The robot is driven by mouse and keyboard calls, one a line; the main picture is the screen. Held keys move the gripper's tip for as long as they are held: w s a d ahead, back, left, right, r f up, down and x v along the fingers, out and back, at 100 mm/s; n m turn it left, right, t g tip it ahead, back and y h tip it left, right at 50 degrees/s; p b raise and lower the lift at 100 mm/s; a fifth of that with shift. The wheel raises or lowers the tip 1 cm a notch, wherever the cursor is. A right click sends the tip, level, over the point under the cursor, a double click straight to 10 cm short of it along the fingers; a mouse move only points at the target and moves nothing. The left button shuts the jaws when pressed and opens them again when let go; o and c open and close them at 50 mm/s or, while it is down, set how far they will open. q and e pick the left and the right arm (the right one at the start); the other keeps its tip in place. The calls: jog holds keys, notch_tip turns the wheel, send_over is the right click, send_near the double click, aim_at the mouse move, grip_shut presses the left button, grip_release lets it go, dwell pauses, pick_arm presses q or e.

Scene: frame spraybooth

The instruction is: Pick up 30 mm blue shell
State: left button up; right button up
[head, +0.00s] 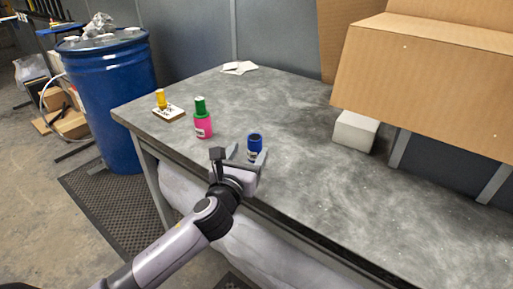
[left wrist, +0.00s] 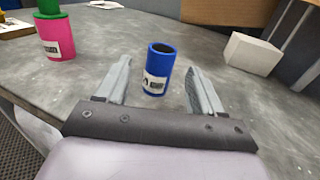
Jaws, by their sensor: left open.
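The blue shell (head: 255,142) is a short hollow cylinder with a white label, standing upright on the grey table near its front edge. In the left wrist view the blue shell (left wrist: 157,72) stands between and just beyond my open fingers, with a gap on each side. My left gripper (head: 238,154) is open and empty, low over the table edge in front of the shell; its two fingers also show in the left wrist view (left wrist: 158,88). My right gripper is not in view.
A pink cylinder (head: 203,126) with a green one (head: 200,106) on top stands left of the shell. A yellow piece (head: 160,98) stands on a labelled block (head: 168,113). A white block (head: 355,131) and cardboard box (head: 428,75) are at right.

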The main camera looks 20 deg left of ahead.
aim_at(253, 145)
pick_arm(q)
jog(key=shift+w+r, duration=0.1)
jog(key=shift+w, duration=2.7)
jog(key=shift+c, duration=0.3)
jog(key=c, duration=1)
